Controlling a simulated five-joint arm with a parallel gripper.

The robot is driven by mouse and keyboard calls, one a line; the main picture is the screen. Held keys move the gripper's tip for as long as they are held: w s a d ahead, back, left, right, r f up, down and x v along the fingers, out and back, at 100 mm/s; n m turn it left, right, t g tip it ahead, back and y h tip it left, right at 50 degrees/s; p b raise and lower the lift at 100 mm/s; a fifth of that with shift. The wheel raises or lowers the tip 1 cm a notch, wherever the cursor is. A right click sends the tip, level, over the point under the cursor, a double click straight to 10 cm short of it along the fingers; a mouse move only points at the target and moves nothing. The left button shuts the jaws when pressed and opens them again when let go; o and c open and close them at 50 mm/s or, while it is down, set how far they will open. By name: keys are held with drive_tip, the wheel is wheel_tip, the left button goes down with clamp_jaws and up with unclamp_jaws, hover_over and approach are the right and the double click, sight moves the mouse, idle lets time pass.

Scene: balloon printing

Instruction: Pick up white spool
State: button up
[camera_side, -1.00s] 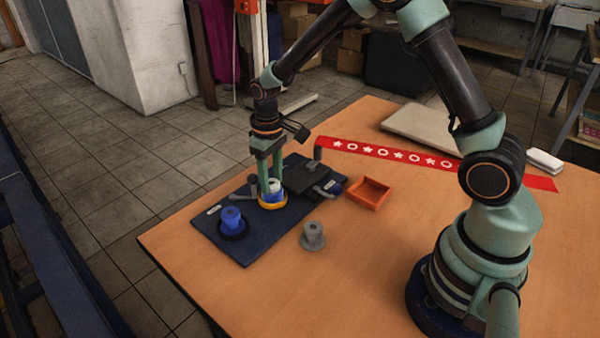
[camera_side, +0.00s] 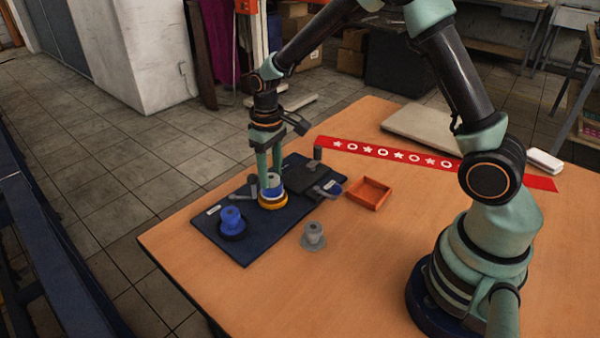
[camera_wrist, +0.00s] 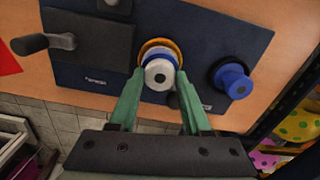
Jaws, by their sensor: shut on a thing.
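The white spool (camera_side: 272,181) is upright over the yellow ring (camera_side: 273,204) on the dark blue board. A blue band shows under its white top, and its lower part is partly hidden. My gripper (camera_side: 270,178) comes from above with its two green fingers shut on the spool. The wrist view shows the round white spool top (camera_wrist: 159,74) with a dark centre hole, between my fingertips (camera_wrist: 159,80). The yellow ring shows behind it. I cannot tell whether the spool is clear of the ring.
A blue spool (camera_side: 232,221) stands on the board's near left part, and a grey spool (camera_side: 313,235) on the wood table. A dark block with a handle (camera_side: 304,178) stands right of the gripper. An orange tray (camera_side: 369,193) and a red printed strip (camera_side: 400,156) lie further right.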

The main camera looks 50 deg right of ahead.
drive_tip(key=shift+r, duration=2.95)
